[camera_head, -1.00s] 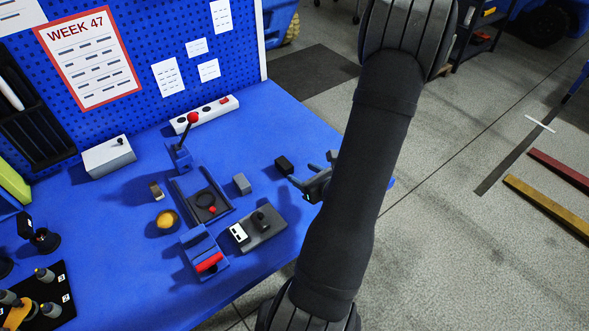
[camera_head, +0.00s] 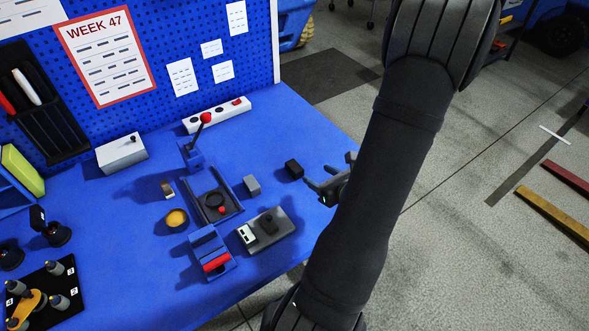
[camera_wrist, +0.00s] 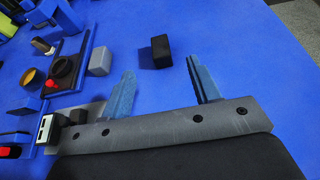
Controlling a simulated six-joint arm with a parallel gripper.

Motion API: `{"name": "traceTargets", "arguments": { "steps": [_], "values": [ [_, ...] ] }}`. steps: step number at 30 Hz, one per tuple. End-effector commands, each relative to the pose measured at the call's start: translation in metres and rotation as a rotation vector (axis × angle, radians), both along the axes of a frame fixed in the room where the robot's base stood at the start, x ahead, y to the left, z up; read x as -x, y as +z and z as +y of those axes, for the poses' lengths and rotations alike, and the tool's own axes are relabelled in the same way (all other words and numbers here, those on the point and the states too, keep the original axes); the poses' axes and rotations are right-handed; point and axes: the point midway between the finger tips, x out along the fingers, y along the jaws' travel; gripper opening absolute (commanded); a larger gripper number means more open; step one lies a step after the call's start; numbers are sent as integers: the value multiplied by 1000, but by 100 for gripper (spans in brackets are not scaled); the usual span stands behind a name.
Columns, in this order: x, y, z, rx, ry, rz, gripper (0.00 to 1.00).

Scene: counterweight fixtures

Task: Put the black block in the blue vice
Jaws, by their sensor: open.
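The black block (camera_head: 294,169) stands on the blue table at the right of the fixtures. In the wrist view, the black block (camera_wrist: 160,52) is just ahead of the fingertips, within the gap between them. My gripper (camera_head: 318,176) is open and empty, right of the block and apart from it; its two fingers also show in the wrist view (camera_wrist: 160,68). The blue vice (camera_head: 208,242) appears to be the blue body with the red bar, left of the block and nearer the table's front edge. My arm hides part of the gripper.
A grey block (camera_head: 252,185) stands between the black block and a dark tray (camera_head: 232,212) with blue sides. A grey box (camera_head: 281,229) lies below. The table right of the black block is clear.

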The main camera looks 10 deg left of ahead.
Motion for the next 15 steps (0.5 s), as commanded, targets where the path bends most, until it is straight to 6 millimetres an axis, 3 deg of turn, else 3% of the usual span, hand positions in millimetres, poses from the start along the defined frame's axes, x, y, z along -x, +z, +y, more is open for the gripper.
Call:
{"name": "traceTargets", "arguments": {
  "steps": [15],
  "values": [
    [-52,-33,54,0,4,0,56]
  ]
}}
